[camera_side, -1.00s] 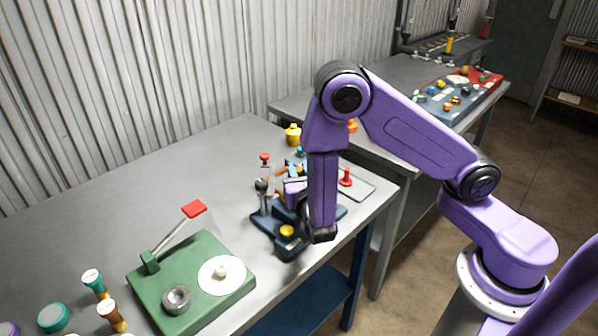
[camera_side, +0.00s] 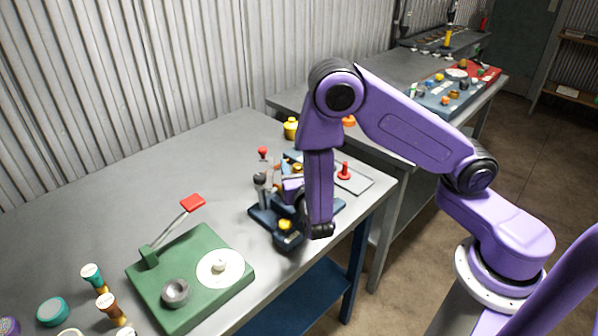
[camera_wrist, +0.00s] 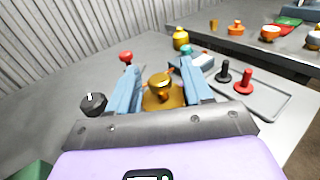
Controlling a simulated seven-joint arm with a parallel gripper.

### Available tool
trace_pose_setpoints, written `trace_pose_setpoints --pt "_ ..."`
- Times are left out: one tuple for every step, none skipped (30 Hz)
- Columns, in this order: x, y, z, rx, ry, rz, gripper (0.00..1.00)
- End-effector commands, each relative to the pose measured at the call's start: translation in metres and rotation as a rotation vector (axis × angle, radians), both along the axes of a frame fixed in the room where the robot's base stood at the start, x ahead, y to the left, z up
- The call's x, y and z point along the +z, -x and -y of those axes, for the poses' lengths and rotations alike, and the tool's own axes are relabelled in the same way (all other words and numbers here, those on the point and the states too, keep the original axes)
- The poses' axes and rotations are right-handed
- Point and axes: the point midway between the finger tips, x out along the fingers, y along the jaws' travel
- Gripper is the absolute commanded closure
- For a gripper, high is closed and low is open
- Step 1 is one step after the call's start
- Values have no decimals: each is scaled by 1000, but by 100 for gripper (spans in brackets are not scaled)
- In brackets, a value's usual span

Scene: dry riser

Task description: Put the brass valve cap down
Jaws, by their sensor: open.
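The brass valve cap (camera_wrist: 162,86) shows in the wrist view as a gold piece with a round top and a wider base. It is between the two blue fingers of my gripper (camera_wrist: 160,88). The fingers are apart, with a gap showing beside the cap's upper part. The lower part of the cap is hidden behind the gripper's front edge, so what it rests on cannot be seen. In the side view my gripper (camera_side: 291,186) is low over the bench's right end, largely hidden by my purple arm.
A black knob (camera_wrist: 93,103) and a red knob (camera_wrist: 126,57) stand left of the fingers. A yellow bottle (camera_wrist: 181,39) is behind. A grey tray (camera_wrist: 262,100) with black and red pegs is right. A green lever fixture (camera_side: 205,250) is left on the bench; bare bench lies behind it.

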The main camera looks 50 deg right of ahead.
Motion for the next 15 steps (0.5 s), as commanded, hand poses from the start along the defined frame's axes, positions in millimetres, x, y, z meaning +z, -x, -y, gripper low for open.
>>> trace_pose_setpoints --pt "2 0 0 0 -1 1 50" --pt "3 0 0 0 -2 1 50" --pt "6 0 0 -1 -2 2 50" --pt "8 1 -1 0 -2 2 50" --pt "7 5 -5 5 0 -1 50" --pt "7 11 -9 6 2 -2 50" --pt "7 15 -13 8 2 -2 50" --pt "7 21 -16 8 1 -2 50" --pt "8 28 -20 7 1 -1 50" --pt "8 33 -24 9 2 -1 50" --pt "8 38 -28 9 2 -1 50" --pt "9 45 -33 9 1 -1 50" --pt "9 51 -36 8 1 -1 50" --pt "10 56 -39 8 1 0 50" --pt "10 62 -44 8 0 -1 50"
